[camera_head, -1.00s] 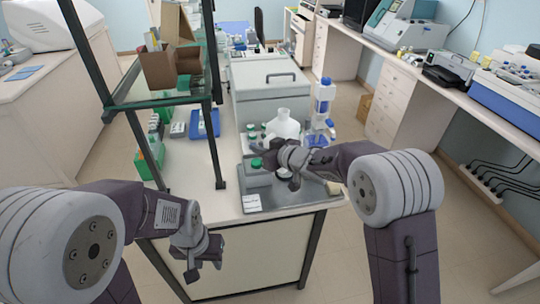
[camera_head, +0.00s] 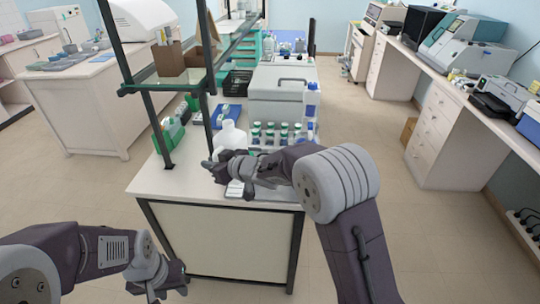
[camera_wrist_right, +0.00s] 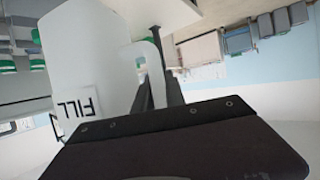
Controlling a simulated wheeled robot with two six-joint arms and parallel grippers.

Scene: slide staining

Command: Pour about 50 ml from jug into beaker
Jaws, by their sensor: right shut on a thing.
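The white jug (camera_head: 231,136) shows in the head view above the front of the bench, just behind my right gripper (camera_head: 216,167). In the right wrist view the jug (camera_wrist_right: 85,50) fills the left and middle, with its loop handle toward the gripper. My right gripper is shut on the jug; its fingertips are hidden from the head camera. My left gripper (camera_head: 168,288) hangs low at the left, in front of the bench and away from everything; its jaw opening is unclear. I cannot pick out the beaker.
The bench (camera_head: 165,182) carries a row of capped bottles (camera_head: 283,134), a tall blue-and-white bottle (camera_head: 311,101) and a grey lidded box (camera_head: 283,88). A shelf post (camera_head: 156,130) stands left of the jug. A label card (camera_head: 236,189) lies at the front edge.

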